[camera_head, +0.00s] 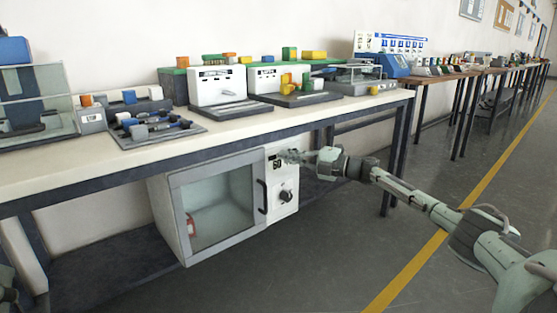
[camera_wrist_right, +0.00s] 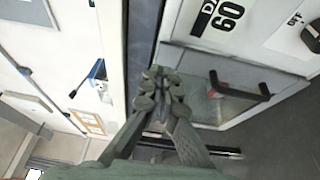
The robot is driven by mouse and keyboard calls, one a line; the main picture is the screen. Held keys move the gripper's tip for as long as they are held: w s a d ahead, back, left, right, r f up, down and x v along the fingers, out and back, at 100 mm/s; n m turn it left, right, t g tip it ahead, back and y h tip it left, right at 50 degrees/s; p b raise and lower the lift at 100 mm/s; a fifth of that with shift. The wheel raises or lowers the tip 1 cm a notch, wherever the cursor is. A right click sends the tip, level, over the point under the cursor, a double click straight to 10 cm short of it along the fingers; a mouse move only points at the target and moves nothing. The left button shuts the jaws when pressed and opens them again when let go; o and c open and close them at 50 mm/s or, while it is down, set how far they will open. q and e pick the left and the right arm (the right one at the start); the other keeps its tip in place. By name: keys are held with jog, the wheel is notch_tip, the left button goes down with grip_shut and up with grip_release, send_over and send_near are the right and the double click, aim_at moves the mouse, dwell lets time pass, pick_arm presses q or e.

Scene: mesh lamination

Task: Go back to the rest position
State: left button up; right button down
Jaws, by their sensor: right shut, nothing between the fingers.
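My right arm reaches in from the right in the head view. Its gripper (camera_head: 290,156) is in front of the control panel of the white oven (camera_head: 284,193) under the bench. In the right wrist view the right gripper (camera_wrist_right: 158,85) is shut with nothing between its fingers. The oven panel shows 60 and a dark knob (camera_head: 286,197). The oven door (camera_head: 222,200) looks shut, with a dark handle (camera_head: 262,196) and a reddish item (camera_head: 190,224) behind the glass. My left gripper cannot be made out in the head view.
The bench top (camera_head: 250,124) lies just above the gripper and carries several devices, including a white unit (camera_head: 217,86) and a tool mat (camera_head: 158,130). A bench leg (camera_head: 398,160) stands behind my right arm. The grey floor (camera_head: 350,240) with a yellow line (camera_head: 420,262) is clear.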

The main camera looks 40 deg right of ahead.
pick_arm(q)
jog(key=shift+w, duration=0.3)
pick_arm(e)
jog(key=s+d, duration=0.4)
jog(key=d, duration=0.2)
jog(key=shift+s+f, duration=0.3)
